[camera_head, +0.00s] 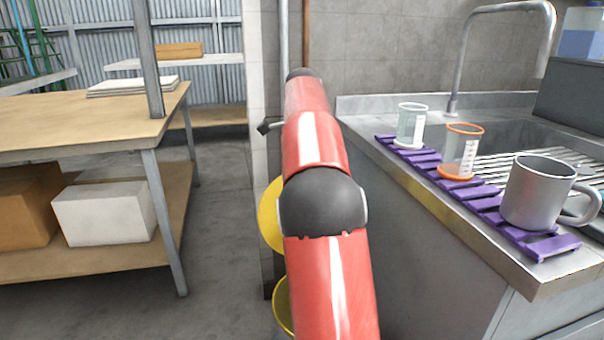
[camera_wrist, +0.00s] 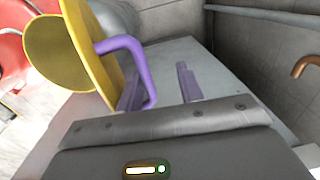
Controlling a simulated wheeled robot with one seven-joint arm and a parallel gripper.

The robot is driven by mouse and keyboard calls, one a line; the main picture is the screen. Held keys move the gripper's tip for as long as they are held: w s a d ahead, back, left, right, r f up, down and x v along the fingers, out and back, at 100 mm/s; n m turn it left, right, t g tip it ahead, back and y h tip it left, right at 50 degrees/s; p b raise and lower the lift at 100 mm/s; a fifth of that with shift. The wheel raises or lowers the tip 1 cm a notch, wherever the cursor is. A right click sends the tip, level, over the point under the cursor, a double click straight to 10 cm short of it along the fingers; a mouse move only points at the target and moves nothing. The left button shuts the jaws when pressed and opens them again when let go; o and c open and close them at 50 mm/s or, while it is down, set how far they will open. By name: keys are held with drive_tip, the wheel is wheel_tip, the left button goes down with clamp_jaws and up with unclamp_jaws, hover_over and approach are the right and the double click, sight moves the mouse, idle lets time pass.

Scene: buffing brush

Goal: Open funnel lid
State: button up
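The yellow round lid (camera_wrist: 92,50) with a purple loop handle (camera_wrist: 137,64) stands steeply tilted at the left of the wrist view. A darker yellow round surface (camera_wrist: 53,52) shows just left of it; I cannot tell how the two join. My gripper (camera_wrist: 159,88) is open, its two fingers apart. The handle's outer bar lies close to the left finger and seems to reach into the gap; contact is unclear. In the head view, a yellow disc (camera_head: 268,214) and a lower yellow rim (camera_head: 282,304) show partly behind my red arm, which hides my gripper.
The sink counter (camera_head: 440,207) at the right bears a purple rack (camera_head: 433,168) with two beakers and a metal mug (camera_head: 535,193). A wooden workbench (camera_head: 75,128) with boxes below stands at the left. The floor (camera_head: 222,230) between is clear.

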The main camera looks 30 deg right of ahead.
drive_tip(key=shift+r, duration=0.15)
wheel_tip(320, 180, up, 8)
drive_tip(key=shift+s+f, duration=0.25)
drive_tip(key=shift+a, duration=0.1)
idle(0.6)
